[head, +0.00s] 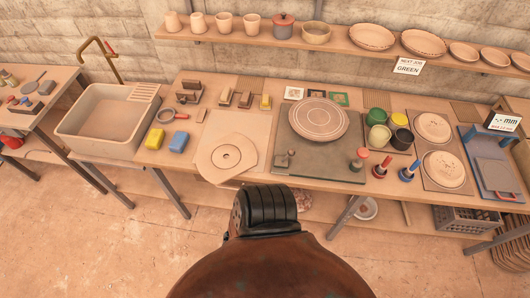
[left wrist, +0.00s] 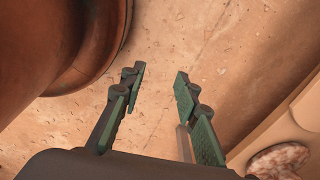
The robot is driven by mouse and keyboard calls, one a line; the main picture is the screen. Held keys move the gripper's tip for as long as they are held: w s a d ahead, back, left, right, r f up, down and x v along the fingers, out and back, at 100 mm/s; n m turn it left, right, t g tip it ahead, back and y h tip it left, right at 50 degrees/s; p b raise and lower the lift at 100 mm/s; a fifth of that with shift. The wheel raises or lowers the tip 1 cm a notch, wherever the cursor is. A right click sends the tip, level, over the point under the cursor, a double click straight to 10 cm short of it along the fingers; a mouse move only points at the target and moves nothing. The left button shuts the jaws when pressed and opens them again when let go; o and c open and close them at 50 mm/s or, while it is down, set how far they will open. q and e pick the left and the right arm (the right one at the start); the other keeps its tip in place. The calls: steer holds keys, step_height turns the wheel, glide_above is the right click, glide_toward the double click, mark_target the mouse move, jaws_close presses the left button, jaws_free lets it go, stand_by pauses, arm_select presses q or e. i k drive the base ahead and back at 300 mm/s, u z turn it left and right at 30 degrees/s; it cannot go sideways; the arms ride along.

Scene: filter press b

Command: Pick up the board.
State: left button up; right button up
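Several flat pieces on the workbench could be the board; I cannot tell which one is meant. A pale round board with a centre hole (head: 226,158) lies at the front edge, on a pale sheet (head: 250,125). Right of it is a dark grey square board (head: 340,166) bearing a round ribbed plate (head: 319,118). My left gripper (left wrist: 160,76) is open and empty in the left wrist view, above the bare floor, with its two fingers apart. It is not visible in the head view. My right gripper is in neither view.
A sink (head: 105,122) stands left of the bench. Yellow and blue sponges, small tools, glaze pots (head: 376,116), stamps and round plates (head: 433,127) crowd the bench. A shelf (head: 345,47) of pottery runs behind. Floor in front is clear.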

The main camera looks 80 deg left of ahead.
mark_target(210, 163)
steer(key=i, duration=2.15)
steer(key=u, duration=3.8)
steer(key=i, duration=0.5)
steer(key=u, duration=0.05)
